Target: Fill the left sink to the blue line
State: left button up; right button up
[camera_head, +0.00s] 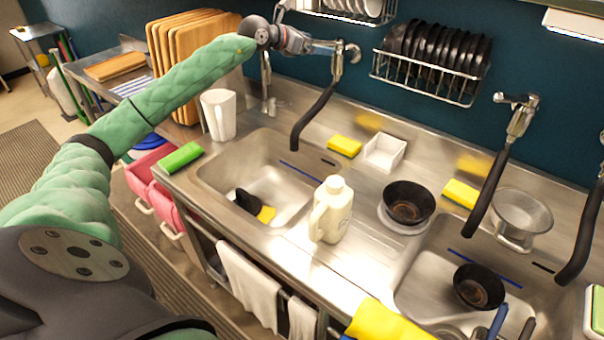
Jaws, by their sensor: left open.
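The left sink (222,172) is a steel basin left of centre, with a short blue line (301,172) on its far right wall. A black item (249,201) and a yellow piece (266,214) lie on its bottom; I see no clear water surface. The left faucet (338,66) stands behind it on the wall, its dark spout (312,120) hanging down at the basin's back right. My left gripper (326,46) reaches across from the left and is open at the top of this faucet, beside its handle; I cannot tell whether they touch. My right gripper is not in view.
A white jug (332,210) stands between the sinks, near a black bowl (408,201). The right sink (425,288) holds another bowl (478,287). A white pitcher (219,115) and a green sponge (180,158) are at left. Dish racks (425,84) hang behind.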

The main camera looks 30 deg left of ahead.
pick_arm(q)
jog(key=shift+s+d+b, duration=0.2)
jog(key=shift+s+d, duration=0.25)
jog(key=shift+d, duration=0.3)
jog(key=shift+s+d+b, duration=0.15)
jog(key=shift+s+d, duration=0.25)
jog(key=shift+d, duration=0.35)
